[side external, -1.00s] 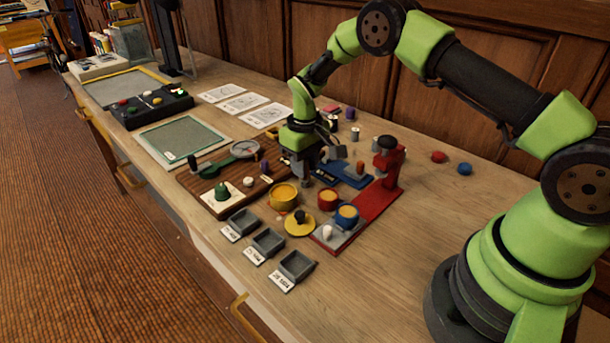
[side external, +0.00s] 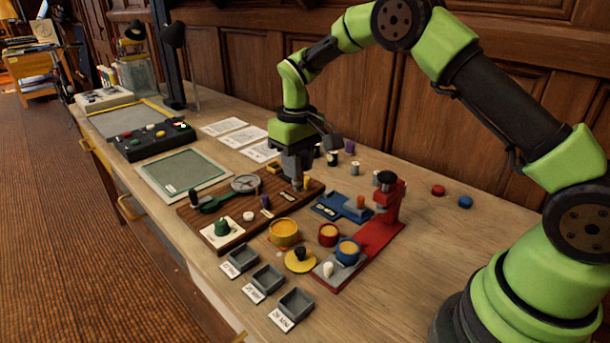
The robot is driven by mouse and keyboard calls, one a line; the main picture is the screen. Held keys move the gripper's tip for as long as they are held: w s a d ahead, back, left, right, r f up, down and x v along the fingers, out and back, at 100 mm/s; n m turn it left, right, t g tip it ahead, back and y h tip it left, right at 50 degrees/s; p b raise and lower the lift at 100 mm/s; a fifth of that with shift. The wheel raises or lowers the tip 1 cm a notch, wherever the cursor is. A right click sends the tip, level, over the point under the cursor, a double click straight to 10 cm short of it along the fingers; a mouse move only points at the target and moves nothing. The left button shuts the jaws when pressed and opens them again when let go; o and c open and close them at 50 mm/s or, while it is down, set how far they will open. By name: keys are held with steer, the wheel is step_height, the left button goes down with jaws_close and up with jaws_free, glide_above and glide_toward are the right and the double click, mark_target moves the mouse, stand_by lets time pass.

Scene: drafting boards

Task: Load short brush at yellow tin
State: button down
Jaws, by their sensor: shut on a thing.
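The yellow tin (side external: 284,232) stands open at the front right of the brown slatted board, with orange-yellow content inside. My gripper (side external: 300,186) points down above the right rear end of the board, behind the tin and apart from it. It is shut on a small slim thing, which seems to be the short brush (side external: 307,183); only a bit of tan shows and its tip is not clear. A yellow lid with a black knob (side external: 299,259) lies in front of the tin.
A red tin (side external: 328,235) and a blue tin (side external: 347,251) stand to the right, beside a red press (side external: 388,205). Three grey trays (side external: 268,279) line the front. A blue holder (side external: 341,207) lies behind the tins. The table's right side is mostly clear.

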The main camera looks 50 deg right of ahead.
steer(key=shift+s+a+f, duration=0.2)
steer(key=shift+a+f, duration=1.05)
steer(key=shift+f, duration=0.25)
steer(key=shift+s+a+f, duration=0.2)
steer(key=shift+a+f, duration=1.05)
steer(key=shift+f, duration=0.2)
steer(key=shift+f, duration=0.6)
step_height(320, 180, up, 7)
stand_by(0.8)
steer(key=shift+r, duration=0.1)
stand_by(0.3)
